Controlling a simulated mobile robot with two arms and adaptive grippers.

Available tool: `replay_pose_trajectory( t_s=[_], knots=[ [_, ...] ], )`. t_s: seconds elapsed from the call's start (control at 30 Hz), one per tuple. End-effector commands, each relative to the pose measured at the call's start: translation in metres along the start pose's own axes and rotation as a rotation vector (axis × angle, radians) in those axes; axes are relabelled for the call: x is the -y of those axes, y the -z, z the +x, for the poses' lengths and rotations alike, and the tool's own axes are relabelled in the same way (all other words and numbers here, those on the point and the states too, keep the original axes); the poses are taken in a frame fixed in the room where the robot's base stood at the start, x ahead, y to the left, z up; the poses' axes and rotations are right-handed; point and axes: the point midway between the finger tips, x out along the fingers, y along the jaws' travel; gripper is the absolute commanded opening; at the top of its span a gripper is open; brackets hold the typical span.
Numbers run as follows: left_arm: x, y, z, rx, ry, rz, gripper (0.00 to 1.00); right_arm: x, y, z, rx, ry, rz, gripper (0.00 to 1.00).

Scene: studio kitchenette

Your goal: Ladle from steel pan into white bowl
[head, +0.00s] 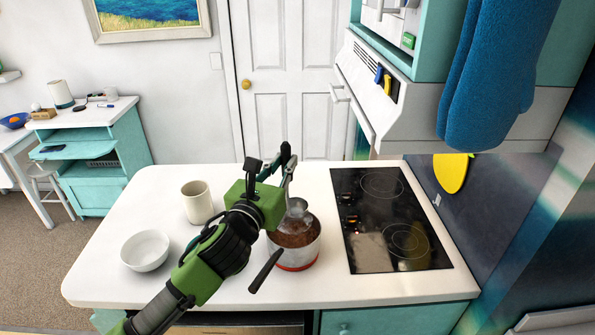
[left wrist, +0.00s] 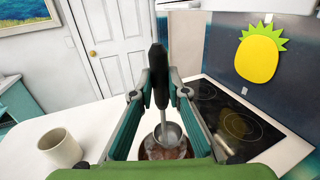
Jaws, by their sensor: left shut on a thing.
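The steel pan (head: 304,256) with a red base and black handle stands on the white counter, left of the cooktop. It holds brown contents, also partly seen in the left wrist view (left wrist: 148,150). My left gripper (head: 286,163) is above the pan, shut on the black handle of the ladle (left wrist: 160,90). The ladle hangs steeply, its steel bowl (head: 297,208) at the pan's far side over the brown contents. I cannot tell whether it touches them or what it holds. The white bowl (head: 145,263) stands upright at the counter's left and looks empty. My right gripper is out of view.
A cream cup (head: 197,203) stands between the white bowl and the pan, towards the back. The black cooktop (head: 388,215) is to the right. The range hood (head: 390,95) and blue mitts (head: 495,80) hang above right. The counter's front left is free.

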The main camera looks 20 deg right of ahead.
Motion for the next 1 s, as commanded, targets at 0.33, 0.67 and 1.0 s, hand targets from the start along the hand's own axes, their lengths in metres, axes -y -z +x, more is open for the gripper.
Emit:
replay_pose_trajectory(
  t_s=[0.33,0.67,1.0],
  knots=[
    [0.0,0.021,0.0,0.002,0.0,-0.001,0.0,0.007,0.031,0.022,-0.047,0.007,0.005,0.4],
    [-0.001,0.051,0.0,0.0,0.0,0.0,0.0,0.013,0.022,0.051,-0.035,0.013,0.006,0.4],
    [-0.001,0.085,0.0,0.001,0.0,0.0,0.0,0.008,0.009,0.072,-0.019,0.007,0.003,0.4]
  ],
)
